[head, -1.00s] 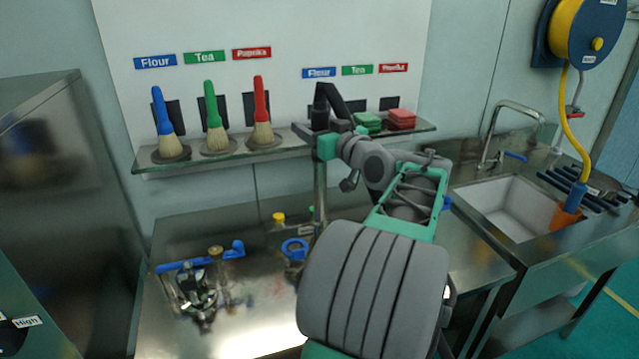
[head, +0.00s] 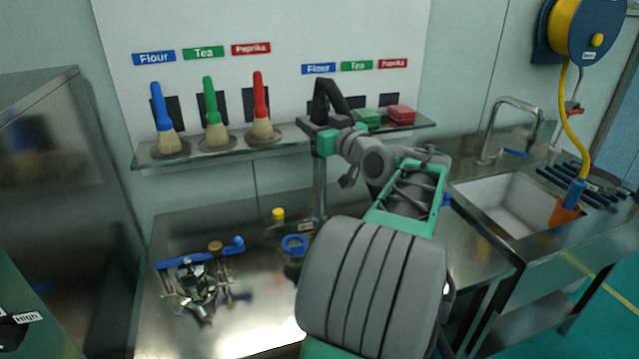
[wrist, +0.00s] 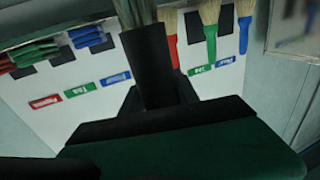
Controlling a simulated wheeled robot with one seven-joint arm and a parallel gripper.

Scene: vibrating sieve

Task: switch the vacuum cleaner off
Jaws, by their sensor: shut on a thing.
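My gripper (head: 322,115) is by the front of the wall shelf, near its middle. It is shut on a black tube (wrist: 148,60), which stands up close in the wrist view with a paler grey end beyond it. In the head view a grey metal pipe (head: 320,190) runs down below the gripper; I cannot tell whether it belongs to the held tube. No vacuum cleaner body or switch can be made out for certain. A dark panel with a label reading "High" (head: 28,317) shows partly at the lower left edge; I cannot tell what machine it is on.
Metal parts (head: 195,280) lie on the steel table (head: 250,325). A sink (head: 505,205) and yellow hose reel (head: 583,28) are at right.

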